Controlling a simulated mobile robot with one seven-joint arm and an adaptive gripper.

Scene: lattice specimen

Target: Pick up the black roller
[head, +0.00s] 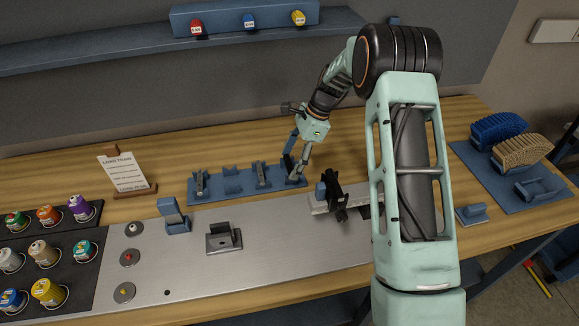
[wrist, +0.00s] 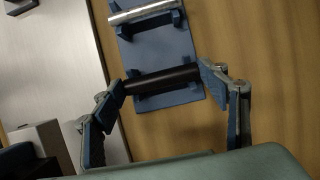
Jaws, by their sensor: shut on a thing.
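The black roller (wrist: 163,80) lies across the end of the blue rack (wrist: 165,45) in the wrist view. My gripper (wrist: 164,82) has one finger against each end of it and is shut on it lengthwise. I cannot tell whether the roller still touches its cradle. In the head view, my gripper (head: 294,167) is down at the right end of the blue rack (head: 218,199), and its fingers partly hide the roller there. A silver roller (wrist: 143,12) lies in the neighbouring cradle, apart from my fingers.
A metal plate (head: 270,255) lies in front of the rack, carrying a grey block (head: 223,238) and a black clamp-like fixture (head: 334,193). A sign (head: 124,171) stands left. A blue mat (head: 500,187) with curved ribbed pieces is at right.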

